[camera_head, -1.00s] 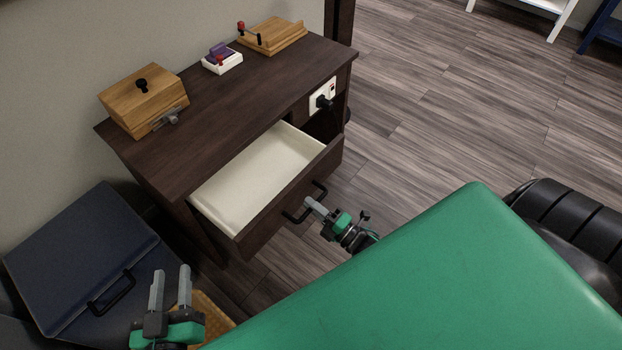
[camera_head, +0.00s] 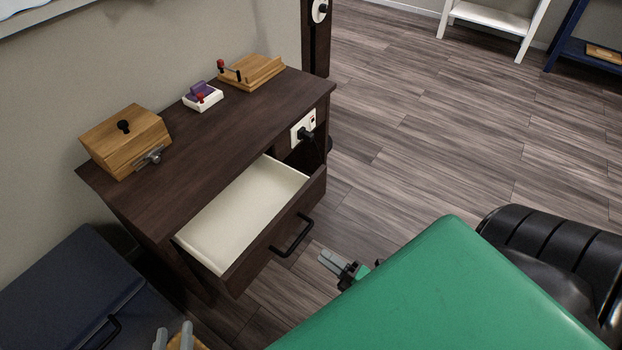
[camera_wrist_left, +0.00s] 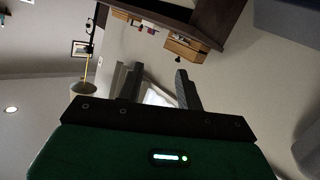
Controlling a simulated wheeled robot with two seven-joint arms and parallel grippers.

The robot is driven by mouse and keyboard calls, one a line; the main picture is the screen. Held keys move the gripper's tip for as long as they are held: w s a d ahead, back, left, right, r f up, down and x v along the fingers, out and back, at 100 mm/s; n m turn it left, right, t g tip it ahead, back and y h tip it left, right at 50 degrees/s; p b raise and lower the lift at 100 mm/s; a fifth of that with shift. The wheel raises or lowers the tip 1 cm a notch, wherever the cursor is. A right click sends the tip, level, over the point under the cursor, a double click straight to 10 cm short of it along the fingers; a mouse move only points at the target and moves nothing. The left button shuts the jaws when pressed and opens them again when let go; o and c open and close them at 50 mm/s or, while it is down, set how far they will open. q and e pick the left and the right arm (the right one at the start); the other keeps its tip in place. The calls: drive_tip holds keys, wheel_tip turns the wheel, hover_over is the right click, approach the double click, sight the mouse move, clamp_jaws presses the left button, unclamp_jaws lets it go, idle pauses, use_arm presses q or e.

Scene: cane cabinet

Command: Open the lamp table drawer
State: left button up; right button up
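The lamp table (camera_head: 190,150) is dark brown wood, seen from above in the head view. Its drawer (camera_head: 232,218) stands pulled out, showing an empty cream interior. The black bar handle (camera_head: 293,238) on the drawer front is free of any gripper. My right gripper (camera_head: 326,261) is just right of and below the handle, apart from it. Whether its fingers are open or shut is unclear. My left gripper (camera_head: 174,338) is at the bottom edge of the head view, partly cut off. In the left wrist view its fingers (camera_wrist_left: 158,84) are spread with nothing between them.
On the tabletop are a wooden box (camera_head: 127,140), a small white box with a purple top (camera_head: 203,98) and a wooden board with a red-knobbed crank (camera_head: 252,72). A plug sits in a socket (camera_head: 304,130). A dark blue cabinet (camera_head: 70,285) is at left.

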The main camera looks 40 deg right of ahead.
use_arm(q)
drive_tip(key=shift+s+d+f, duration=0.1)
drive_tip(key=shift+s+f, duration=0.2)
drive_tip(key=shift+f, duration=0.15)
use_arm(e)
drive_tip(key=shift+v, duration=2.1)
use_arm(q)
drive_tip(key=shift+g, duration=0.3)
